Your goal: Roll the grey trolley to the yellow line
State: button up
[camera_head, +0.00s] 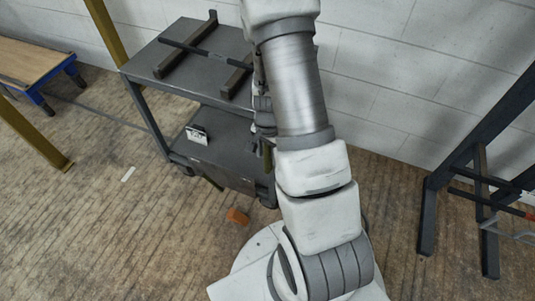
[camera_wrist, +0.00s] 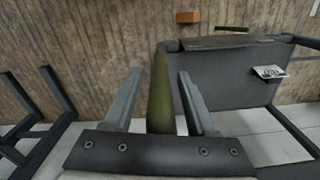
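The grey trolley (camera_head: 212,50) stands against the white wall, left of my arm in the head view. It has a top deck and a lower shelf with a small white card (camera_head: 197,134). In the wrist view the trolley (camera_wrist: 225,75) is at the right. My gripper (camera_wrist: 158,75) has its two fingers apart. An olive-green bar (camera_wrist: 161,95) shows between them, with gaps on both sides; I cannot tell what it belongs to. In the head view the gripper is mostly hidden by my arm, near the trolley's right side. I cannot make out a yellow line on the floor.
An orange block (camera_head: 237,216) lies on the floor in front of the trolley. Yellow posts (camera_head: 36,140) and a wooden-topped bench (camera_head: 30,62) are at left. A dark stand (camera_head: 430,205) is at right. A short pale strip (camera_head: 128,174) marks the mostly clear floor.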

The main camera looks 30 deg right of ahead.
grip_shut()
dwell(1.3)
